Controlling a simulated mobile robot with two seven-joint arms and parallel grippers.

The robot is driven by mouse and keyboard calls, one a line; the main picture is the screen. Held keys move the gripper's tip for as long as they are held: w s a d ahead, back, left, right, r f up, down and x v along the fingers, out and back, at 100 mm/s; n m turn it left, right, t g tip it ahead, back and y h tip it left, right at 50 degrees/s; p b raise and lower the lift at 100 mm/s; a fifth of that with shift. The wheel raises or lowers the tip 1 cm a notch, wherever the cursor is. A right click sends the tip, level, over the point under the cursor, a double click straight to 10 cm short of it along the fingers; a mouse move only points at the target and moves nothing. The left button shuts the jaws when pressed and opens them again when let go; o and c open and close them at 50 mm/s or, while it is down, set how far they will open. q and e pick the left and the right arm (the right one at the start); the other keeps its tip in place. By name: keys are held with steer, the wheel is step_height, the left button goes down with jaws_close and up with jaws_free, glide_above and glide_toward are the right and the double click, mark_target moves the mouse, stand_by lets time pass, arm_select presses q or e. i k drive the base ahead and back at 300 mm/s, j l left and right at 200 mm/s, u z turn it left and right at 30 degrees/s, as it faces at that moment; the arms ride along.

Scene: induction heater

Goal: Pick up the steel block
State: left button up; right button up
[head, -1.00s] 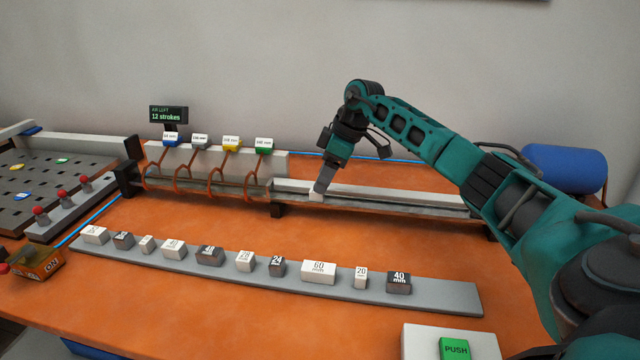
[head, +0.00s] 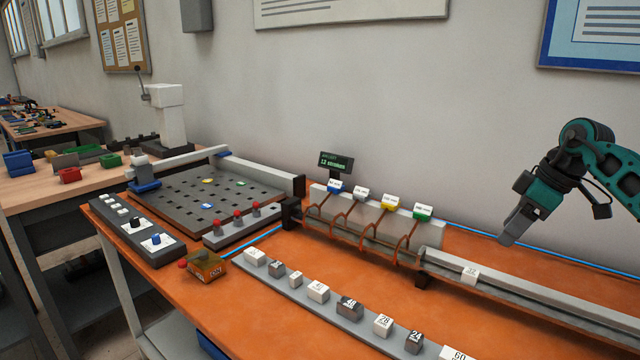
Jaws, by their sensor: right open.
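A row of small numbered blocks stands on a grey strip (head: 325,316) at the front of the orange bench. Some are dark grey, such as one near the left (head: 277,268), one marked 28 or similar (head: 349,308) and one marked 24 (head: 414,342); others are white. Which one is the steel block I cannot tell for sure. A white block marked 32 (head: 469,274) sits on the rail (head: 540,305) right of the coils. My right gripper (head: 508,240) is open and empty, above and behind the rail, apart from that block. My left gripper is not in view.
A perforated plate (head: 205,200), red-knobbed levers (head: 238,220) and a control box (head: 205,267) lie further left. Orange bench is bare between strip and rail.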

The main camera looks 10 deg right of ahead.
mark_target(353, 310)
steer(key=k+j, duration=0.35)
steer(key=j, duration=0.15)
steer(key=k+j, duration=0.4)
steer(key=j, duration=0.1)
